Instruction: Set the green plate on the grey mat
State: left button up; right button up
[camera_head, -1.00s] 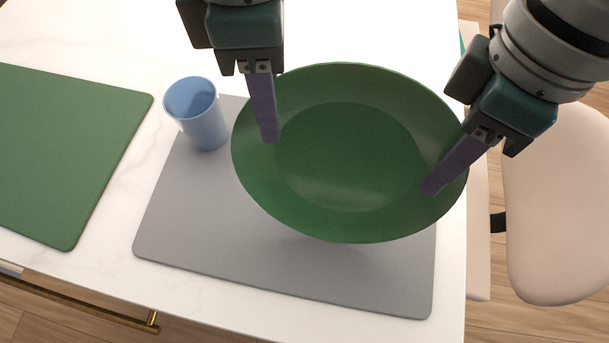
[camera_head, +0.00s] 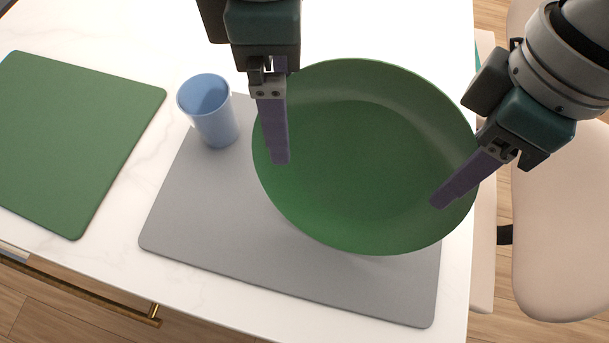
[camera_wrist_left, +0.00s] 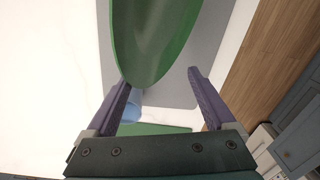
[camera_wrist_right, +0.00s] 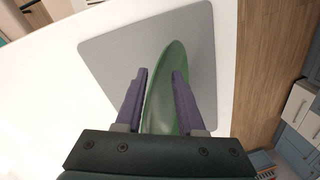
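The green plate (camera_head: 350,150) is a wide round dish. It looks raised above the grey mat (camera_head: 220,230) and covers the mat's upper right part. My right gripper (camera_head: 436,202) is at the plate's right rim. My left gripper (camera_head: 281,160) is at the left rim, one finger over the plate. In the left wrist view its fingers are wide apart, with the plate's edge (camera_wrist_left: 150,50) nearer the left finger. The plate's underside is hidden in the head view.
A blue cup (camera_head: 210,115) stands at the mat's upper left corner, close to the plate's left rim. A green mat (camera_head: 75,145) lies further left. The counter's edge runs just right of the grey mat, with a pale chair (camera_head: 560,210) beyond.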

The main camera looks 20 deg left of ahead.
pick_arm(q)
notch_tip(320, 180, up, 12)
jog(key=shift+w, duration=0.25)
pick_arm(e)
jog(key=o, duration=0.9)
pick_arm(q)
jog(key=shift+f, duration=0.1)
pick_arm(e)
jog(key=shift+o, duration=0.2)
jog(key=r, duration=0.4)
jog(key=w+r, duration=0.1)
jog(key=r, duration=0.7)
jog(key=shift+w+d, duration=0.2)
jog(key=shift+w, duration=0.05)
